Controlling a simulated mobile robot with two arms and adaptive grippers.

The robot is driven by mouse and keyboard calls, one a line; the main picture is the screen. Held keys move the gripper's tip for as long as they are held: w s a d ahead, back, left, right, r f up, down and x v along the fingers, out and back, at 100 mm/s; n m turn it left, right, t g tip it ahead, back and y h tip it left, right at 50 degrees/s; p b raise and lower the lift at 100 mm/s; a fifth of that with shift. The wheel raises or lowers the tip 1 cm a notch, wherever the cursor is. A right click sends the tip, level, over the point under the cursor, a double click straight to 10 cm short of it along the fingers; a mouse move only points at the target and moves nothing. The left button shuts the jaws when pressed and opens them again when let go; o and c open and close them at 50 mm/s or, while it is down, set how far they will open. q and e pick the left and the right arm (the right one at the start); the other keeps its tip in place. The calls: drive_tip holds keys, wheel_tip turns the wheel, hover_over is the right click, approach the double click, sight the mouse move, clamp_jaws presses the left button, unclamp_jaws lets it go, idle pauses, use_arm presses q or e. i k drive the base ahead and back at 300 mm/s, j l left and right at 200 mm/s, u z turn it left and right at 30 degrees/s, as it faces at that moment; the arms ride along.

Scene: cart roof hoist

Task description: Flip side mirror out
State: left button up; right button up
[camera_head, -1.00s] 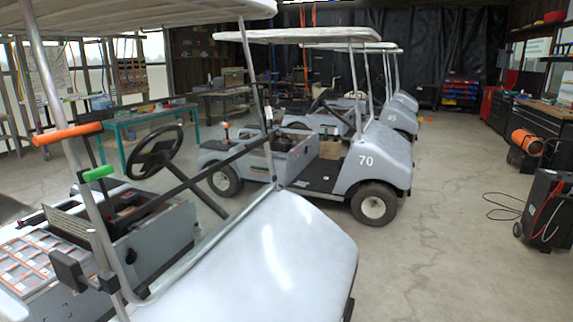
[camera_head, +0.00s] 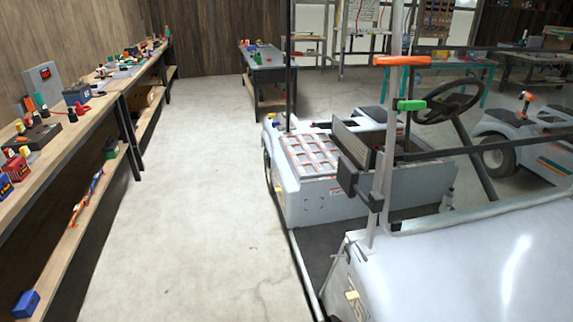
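The near golf cart (camera_head: 490,250) is pale grey and fills the right half of the head view. A small dark box, which looks like the side mirror (camera_head: 348,176), sits at the lower part of the cart's front roof post (camera_head: 383,165). A dark bracket (camera_head: 372,201) beside it joins the post. I cannot tell from here which way the mirror's glass faces. An orange bar (camera_head: 401,61) and a green bar (camera_head: 411,105) are higher on the same post. Neither of my grippers is in view.
A long wooden workbench (camera_head: 120,88) with tools and boxes runs along the left wall. Open concrete floor (camera_head: 205,190) lies between it and the cart. A dark table (camera_head: 275,70) stands behind, and another cart (camera_head: 520,135) is at the right.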

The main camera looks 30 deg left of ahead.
sight(347, 175)
drive_tip(key=u, duration=0.5)
drive_tip(key=z, duration=0.45)
drive_tip(key=i+j+z, duration=0.2)
drive_tip(key=z, duration=0.3)
drive_tip(key=i+j+z, duration=0.15)
drive_tip(key=j+z, duration=0.3)
drive_tip(key=i+j+z, duration=0.1)
drive_tip(key=j+z, duration=0.85)
drive_tip(key=j, duration=0.6)
drive_tip(key=k+j+z, duration=0.15)
drive_tip(key=j, duration=1)
drive_tip(key=k+j+z, duration=0.1)
drive_tip(key=j, duration=0.5)
drive_tip(key=k+j, duration=0.1)
drive_tip(key=j, duration=0.45)
drive_tip(key=z, duration=0.05)
